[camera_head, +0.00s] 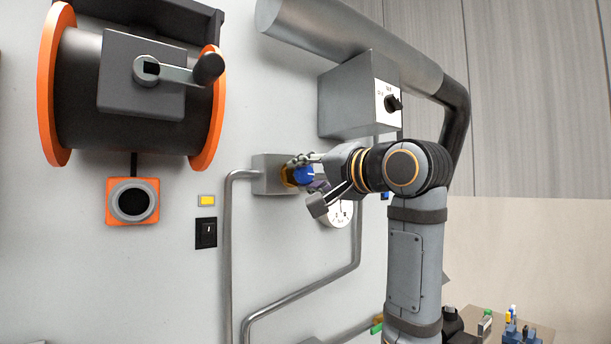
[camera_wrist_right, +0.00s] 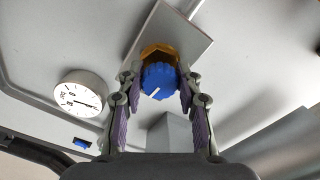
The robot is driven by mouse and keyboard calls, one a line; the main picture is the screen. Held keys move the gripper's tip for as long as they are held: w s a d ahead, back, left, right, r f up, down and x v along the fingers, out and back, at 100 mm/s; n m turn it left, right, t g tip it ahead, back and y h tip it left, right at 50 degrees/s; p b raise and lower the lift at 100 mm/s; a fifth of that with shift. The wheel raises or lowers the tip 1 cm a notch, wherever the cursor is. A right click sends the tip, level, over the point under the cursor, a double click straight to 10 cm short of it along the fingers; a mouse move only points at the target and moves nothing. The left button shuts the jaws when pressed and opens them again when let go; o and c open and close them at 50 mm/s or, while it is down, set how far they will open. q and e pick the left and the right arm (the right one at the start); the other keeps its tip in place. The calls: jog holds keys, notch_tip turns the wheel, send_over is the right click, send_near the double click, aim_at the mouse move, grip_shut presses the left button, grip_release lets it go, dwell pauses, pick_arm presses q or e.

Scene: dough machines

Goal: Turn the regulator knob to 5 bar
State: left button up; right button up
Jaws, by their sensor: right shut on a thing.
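The blue regulator knob (camera_head: 303,176) sits on a brass collar (camera_head: 287,176) at the end of a grey wall block. In the right wrist view the knob (camera_wrist_right: 158,80) shows a white mark pointing down and left. My right gripper (camera_wrist_right: 160,86) has its fingers on both sides of the knob and is shut on it; in the head view the gripper (camera_head: 313,175) reaches it from the right. The round white gauge (camera_head: 338,215) is partly hidden by the gripper in the head view. The wrist view shows the gauge (camera_wrist_right: 81,95) more fully, its figures too small to read surely. My left gripper is out of view.
Grey pipes (camera_head: 228,260) run down the wall from the block. A grey box with a black switch (camera_head: 393,102) is above my gripper. A hose reel with orange rims (camera_head: 135,90) is at the left. Small items stand on a table (camera_head: 480,322) at lower right.

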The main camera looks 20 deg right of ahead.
jog(key=o, duration=1.2)
jog(key=shift+c, duration=0.2)
jog(key=shift+s, duration=0.1)
jog(key=v, duration=1.1)
jog(key=shift+s+d, duration=0.15)
jog(key=shift+s, duration=0.25)
